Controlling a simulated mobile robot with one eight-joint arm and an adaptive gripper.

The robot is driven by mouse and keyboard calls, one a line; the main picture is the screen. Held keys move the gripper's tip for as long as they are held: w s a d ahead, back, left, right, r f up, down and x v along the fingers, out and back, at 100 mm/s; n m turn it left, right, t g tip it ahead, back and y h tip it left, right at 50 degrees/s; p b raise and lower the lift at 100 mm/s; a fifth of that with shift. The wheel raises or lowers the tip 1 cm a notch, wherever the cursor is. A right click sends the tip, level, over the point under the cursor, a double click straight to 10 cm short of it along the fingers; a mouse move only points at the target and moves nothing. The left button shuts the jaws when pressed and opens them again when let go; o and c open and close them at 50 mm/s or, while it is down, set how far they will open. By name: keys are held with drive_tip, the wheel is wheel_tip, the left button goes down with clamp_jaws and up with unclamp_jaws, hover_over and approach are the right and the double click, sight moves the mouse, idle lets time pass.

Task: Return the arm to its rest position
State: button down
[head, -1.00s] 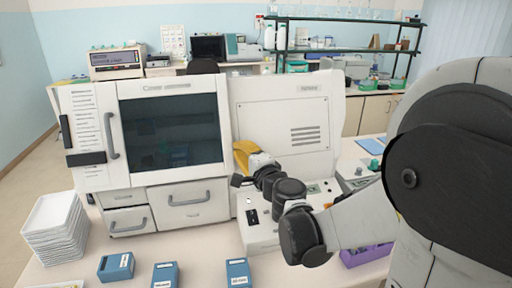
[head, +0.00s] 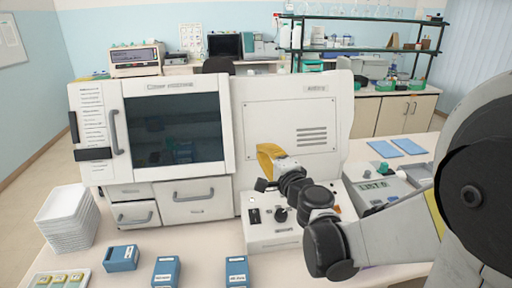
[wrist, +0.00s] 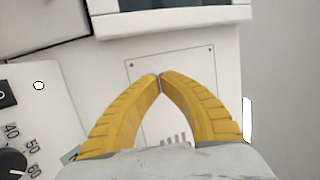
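My gripper (wrist: 159,77) has yellow fingers, and in the wrist view their tips meet with nothing between them. In the head view my gripper (head: 268,160) is raised in front of the white panel of the large staining machine (head: 287,118). My arm reaches in from the right edge and is bent, with the gripper pointing away from me. The gripper appears apart from the panel, though the exact gap cannot be told.
Blue boxes (head: 165,272) stand along the bench's front. A stack of white trays (head: 68,222) is at the left, with a slide tray (head: 60,281) before it. A control panel (head: 270,224) lies below my gripper; a device with a display (head: 378,186) stands right.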

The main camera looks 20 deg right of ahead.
drive_tip(key=shift+s+a+p, duration=0.55)
drive_tip(key=shift+s+a, duration=0.1)
drive_tip(key=shift+s, duration=2.65)
drive_tip(key=s+a+f+n+g+y+b, duration=0.1)
drive_tip(key=s+a+f+n+g+y, duration=0.15)
drive_tip(key=a+n, duration=0.35)
drive_tip(key=s+a+f+n+g+y+b, duration=0.1)
drive_tip(key=s+a+f+n+g, duration=0.2)
drive_tip(key=a+n, duration=0.25)
drive_tip(key=s+d+f+n+g+h, duration=0.2)
drive_tip(key=s+f+n+g, duration=0.3)
drive_tip(key=s, duration=0.6)
drive_tip(key=shift+s+f+n+h+b, duration=0.4)
drive_tip(key=shift+f+n+h, duration=0.2)
drive_tip(key=shift+n+h, duration=0.2)
drive_tip(key=shift+d, duration=0.1)
